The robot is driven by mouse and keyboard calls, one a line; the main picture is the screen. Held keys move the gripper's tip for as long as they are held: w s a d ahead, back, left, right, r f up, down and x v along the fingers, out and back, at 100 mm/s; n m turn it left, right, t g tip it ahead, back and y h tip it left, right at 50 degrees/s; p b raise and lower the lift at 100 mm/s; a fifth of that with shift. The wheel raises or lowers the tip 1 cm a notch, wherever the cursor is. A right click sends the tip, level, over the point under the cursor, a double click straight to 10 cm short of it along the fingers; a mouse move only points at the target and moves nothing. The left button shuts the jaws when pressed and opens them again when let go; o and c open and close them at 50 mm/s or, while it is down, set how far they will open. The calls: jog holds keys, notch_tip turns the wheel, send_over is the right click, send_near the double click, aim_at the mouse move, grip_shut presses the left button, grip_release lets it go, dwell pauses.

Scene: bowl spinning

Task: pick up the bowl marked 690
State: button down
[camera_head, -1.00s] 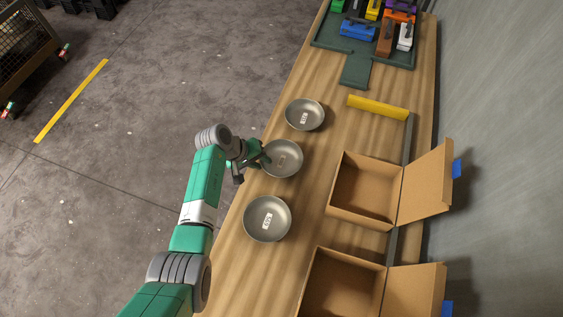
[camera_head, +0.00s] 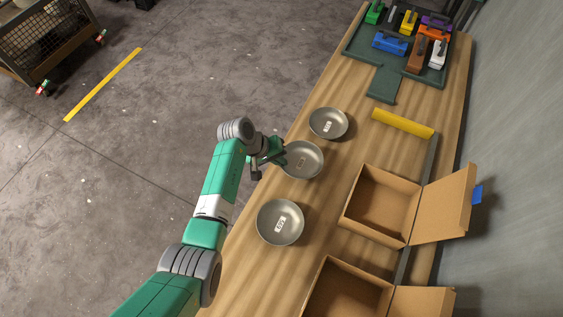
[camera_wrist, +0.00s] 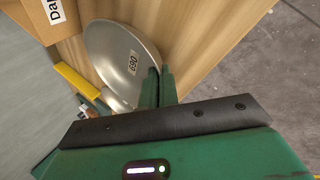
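The bowl marked 690 (camera_wrist: 112,48) is a grey metal bowl with a white label, large in the wrist view. It is the middle of three bowls in the head view (camera_head: 304,172), where its label is too small to read. My gripper (camera_wrist: 158,76) has its two green fingers close together at the bowl's rim, one on each side, and looks shut on it. In the head view my gripper (camera_head: 283,154) is at the bowl's left rim. I cannot tell whether the bowl is clear of the table.
Another bowl (camera_head: 340,124) stands behind and a third (camera_head: 293,235) in front on the wooden table (camera_head: 330,215). Open cardboard boxes (camera_head: 382,203) (camera_head: 345,295) stand to the right. A yellow bar (camera_head: 403,123) and a green tray (camera_head: 383,85) with coloured blocks lie farther back.

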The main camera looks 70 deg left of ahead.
jog(key=s+d+p, duration=0.1)
jog(key=s+d, duration=0.2)
jog(key=d, duration=0.1)
jog(key=s+d+r+p, duration=0.1)
jog(key=s+d, duration=0.2)
jog(key=s, duration=0.1)
jog(key=s+d+r+p, duration=0.1)
jog(key=s+d, duration=0.3)
jog(key=shift+d+r, duration=0.15)
jog(key=shift+d, duration=0.2)
